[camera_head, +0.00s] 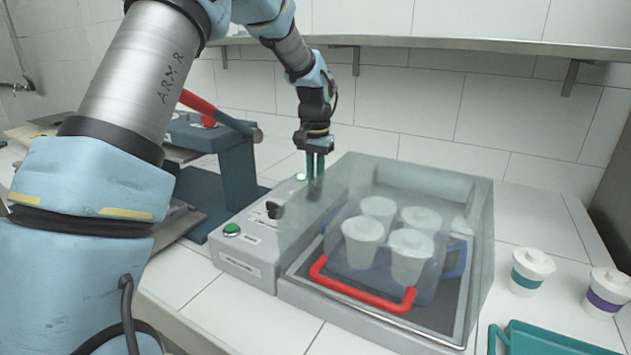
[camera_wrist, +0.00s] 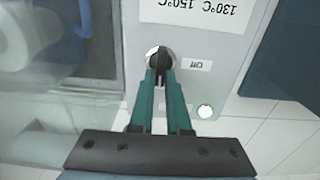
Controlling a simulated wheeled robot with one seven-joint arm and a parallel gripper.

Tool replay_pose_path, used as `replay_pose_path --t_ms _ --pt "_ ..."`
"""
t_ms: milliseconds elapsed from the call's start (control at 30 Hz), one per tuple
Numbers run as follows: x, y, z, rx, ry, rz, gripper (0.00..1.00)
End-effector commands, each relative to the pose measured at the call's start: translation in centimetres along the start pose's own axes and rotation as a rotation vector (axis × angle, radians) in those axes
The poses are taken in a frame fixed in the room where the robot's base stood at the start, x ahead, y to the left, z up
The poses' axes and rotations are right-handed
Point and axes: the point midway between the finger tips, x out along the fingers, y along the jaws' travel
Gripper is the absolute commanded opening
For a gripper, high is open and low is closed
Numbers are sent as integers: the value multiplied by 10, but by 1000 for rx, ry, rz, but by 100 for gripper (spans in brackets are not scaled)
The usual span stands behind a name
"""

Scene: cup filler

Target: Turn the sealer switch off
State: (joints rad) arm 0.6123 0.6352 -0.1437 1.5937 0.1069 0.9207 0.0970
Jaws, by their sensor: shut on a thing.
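The sealer switch (camera_wrist: 160,57) is a dark knob on a pale round base on the grey control panel, in the wrist view. An "Off" label (camera_wrist: 196,65) is to its right. My gripper (camera_wrist: 161,78) has its two teal fingers closed on the knob; they hide part of it, and I cannot tell exactly which way it is turned. A light (camera_wrist: 204,111) below the label is lit whitish green. In the head view my gripper (camera_head: 315,178) points down at the far end of the grey control box (camera_head: 248,259); the knob there is hidden.
A clear cover (camera_head: 462,230) with a red handle (camera_head: 340,284) encloses several white lidded cups right beside my gripper. A blue press (camera_head: 238,172) stands left. Another black knob (camera_head: 272,209) and a green button (camera_head: 231,229) are nearer on the box. Two banded cups stand right.

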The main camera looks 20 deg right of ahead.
Motion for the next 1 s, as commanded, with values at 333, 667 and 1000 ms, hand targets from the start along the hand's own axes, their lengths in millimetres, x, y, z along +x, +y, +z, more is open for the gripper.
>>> replay_pose_path --t_ms 333,667,1000 --pt "0 -1 -1 -139 1 -1 0" --pt "-1 -5 0 -433 2 -1 0" --pt "-2 -8 2 -759 4 0 0"
